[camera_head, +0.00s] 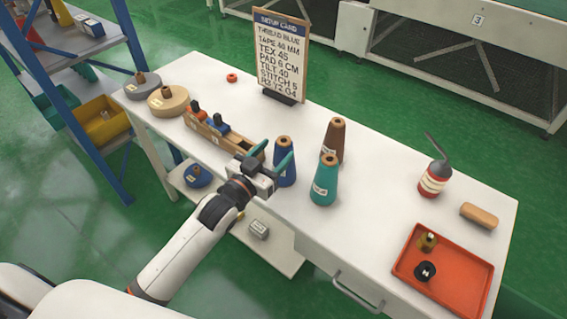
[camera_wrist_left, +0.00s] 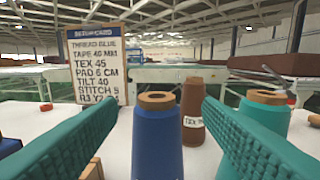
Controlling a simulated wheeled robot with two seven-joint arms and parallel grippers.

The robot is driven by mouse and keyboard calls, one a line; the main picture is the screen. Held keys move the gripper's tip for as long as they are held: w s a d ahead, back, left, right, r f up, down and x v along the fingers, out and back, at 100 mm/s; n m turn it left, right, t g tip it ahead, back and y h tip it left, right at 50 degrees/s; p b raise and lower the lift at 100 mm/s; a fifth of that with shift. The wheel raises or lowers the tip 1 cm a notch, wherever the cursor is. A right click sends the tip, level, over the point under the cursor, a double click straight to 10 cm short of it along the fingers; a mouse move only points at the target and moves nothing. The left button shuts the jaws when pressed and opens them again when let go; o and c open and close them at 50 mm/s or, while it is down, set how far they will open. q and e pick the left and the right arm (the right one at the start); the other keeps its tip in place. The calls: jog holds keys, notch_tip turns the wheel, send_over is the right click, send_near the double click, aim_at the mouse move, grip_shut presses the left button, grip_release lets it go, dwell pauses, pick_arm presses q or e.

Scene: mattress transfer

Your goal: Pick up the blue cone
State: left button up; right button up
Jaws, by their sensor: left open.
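The blue cone (camera_head: 285,163) is a thread cone with a tan top, standing upright on the white table. In the left wrist view the blue cone (camera_wrist_left: 157,140) stands between my fingers, close ahead. My left gripper (camera_head: 270,160) is open, with teal fingers, at the near left side of the cone. In the left wrist view its fingers (camera_wrist_left: 158,140) lie to either side of the cone, and I see no contact. A teal cone (camera_head: 323,182) stands to the right and a brown cone (camera_head: 335,141) behind. My right gripper is not in view.
A wooden box (camera_head: 212,134) with small spools is left of the gripper. A setup card (camera_head: 281,55) stands at the back. The centre right is clear.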

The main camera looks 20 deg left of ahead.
aim_at(282, 145)
pick_arm(q)
jog(key=x, duration=0.7)
jog(key=shift+a+f+p, duration=0.15)
jog(key=shift+f+p, duration=0.2)
jog(key=shift+r, duration=0.1)
grip_shut()
